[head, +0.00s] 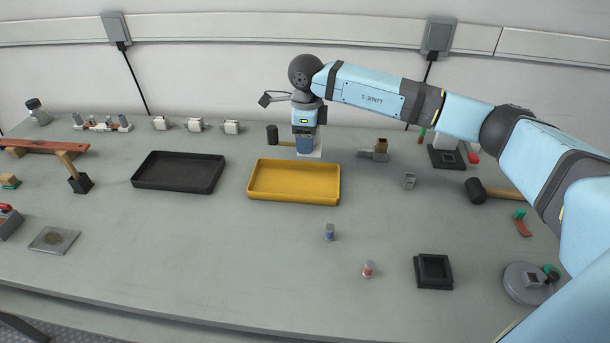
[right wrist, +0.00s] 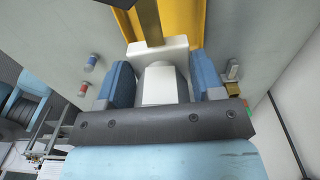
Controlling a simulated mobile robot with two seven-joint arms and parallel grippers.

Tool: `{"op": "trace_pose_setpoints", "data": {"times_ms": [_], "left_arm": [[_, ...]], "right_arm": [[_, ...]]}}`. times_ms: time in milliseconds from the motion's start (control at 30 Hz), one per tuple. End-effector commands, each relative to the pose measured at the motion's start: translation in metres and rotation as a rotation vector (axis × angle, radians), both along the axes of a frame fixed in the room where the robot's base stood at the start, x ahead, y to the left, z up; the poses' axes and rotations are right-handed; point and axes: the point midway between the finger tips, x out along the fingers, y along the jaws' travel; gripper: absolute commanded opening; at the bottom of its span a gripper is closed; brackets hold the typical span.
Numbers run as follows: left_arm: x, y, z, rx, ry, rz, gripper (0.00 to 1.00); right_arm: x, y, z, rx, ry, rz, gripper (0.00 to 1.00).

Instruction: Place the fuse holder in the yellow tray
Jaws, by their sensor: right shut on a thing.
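The yellow tray (head: 294,198) sits empty in the middle of the bench; part of it also shows at the top of the right wrist view (right wrist: 183,18). My right gripper (head: 306,148) points down just behind the tray's back edge. Its blue fingers (right wrist: 159,70) are shut on a white fuse holder (right wrist: 165,86), one finger on each side. In the head view the lower part of this fuse holder (head: 311,155) shows below the fingers. I cannot tell whether it touches the bench. My left gripper is not in view.
A black tray (head: 178,186) lies left of the yellow one. Several similar white holders (head: 195,125) stand behind it. A mallet (head: 273,135) lies beside my right gripper. A blue-banded fuse (head: 329,232) and a red-banded fuse (head: 368,269) stand in front.

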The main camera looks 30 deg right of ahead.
Motion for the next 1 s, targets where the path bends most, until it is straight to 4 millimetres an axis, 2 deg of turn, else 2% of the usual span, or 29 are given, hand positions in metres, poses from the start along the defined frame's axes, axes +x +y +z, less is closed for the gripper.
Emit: {"op": "trace_pose_setpoints", "data": {"times_ms": [33,100,300,533,733,1000], "left_arm": [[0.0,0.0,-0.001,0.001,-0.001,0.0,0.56],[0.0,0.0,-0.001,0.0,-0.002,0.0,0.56],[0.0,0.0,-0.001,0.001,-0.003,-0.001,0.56],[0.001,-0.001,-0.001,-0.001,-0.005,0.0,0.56],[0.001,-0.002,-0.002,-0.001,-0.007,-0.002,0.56],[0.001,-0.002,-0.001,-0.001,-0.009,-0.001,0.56]], "right_arm": [[-0.001,0.001,-0.016,0.001,0.003,0.001,0.0],[0.0,0.0,-0.033,0.001,0.002,0.0,0.0],[0.0,0.0,-0.068,0.001,-0.001,-0.001,0.0],[0.0,0.0,-0.084,0.0,0.0,0.0,0.0],[0.0,0.001,-0.114,0.002,-0.001,0.001,0.0],[0.0,0.0,-0.117,0.001,-0.002,0.001,0.0]]}}
